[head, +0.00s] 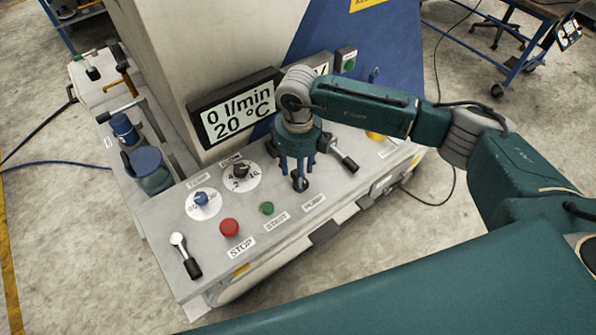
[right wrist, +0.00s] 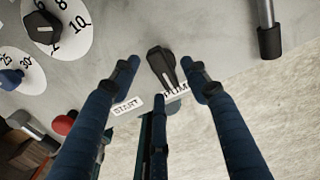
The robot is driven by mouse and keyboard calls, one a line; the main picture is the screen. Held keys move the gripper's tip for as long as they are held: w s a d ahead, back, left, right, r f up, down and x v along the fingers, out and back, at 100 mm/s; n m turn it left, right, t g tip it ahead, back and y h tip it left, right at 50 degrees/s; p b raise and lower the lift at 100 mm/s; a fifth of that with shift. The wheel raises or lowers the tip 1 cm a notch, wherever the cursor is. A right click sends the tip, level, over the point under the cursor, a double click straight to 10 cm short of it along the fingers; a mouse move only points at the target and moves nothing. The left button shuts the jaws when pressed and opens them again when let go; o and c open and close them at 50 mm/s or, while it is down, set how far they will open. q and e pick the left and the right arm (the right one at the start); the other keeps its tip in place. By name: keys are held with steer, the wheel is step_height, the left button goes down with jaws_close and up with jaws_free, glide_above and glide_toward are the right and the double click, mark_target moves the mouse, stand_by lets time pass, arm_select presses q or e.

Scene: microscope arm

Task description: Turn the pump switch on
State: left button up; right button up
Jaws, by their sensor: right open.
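The gripper (right wrist: 160,72) is open, with visible gaps between the side fingers and the knob. I cannot tell the fingertips' exact height. My left gripper is not in view.
A green START button (head: 267,208), a red STOP button (head: 229,227), a blue dial (head: 201,199) and a black dial (head: 240,171) lie left of the switch. Levers stand at left (head: 185,256) and right (head: 343,157). The display (head: 237,108) reads 0 l/min, 20 °C.

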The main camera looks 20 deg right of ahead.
steer(key=shift+f, duration=1.1)
jaws_close()
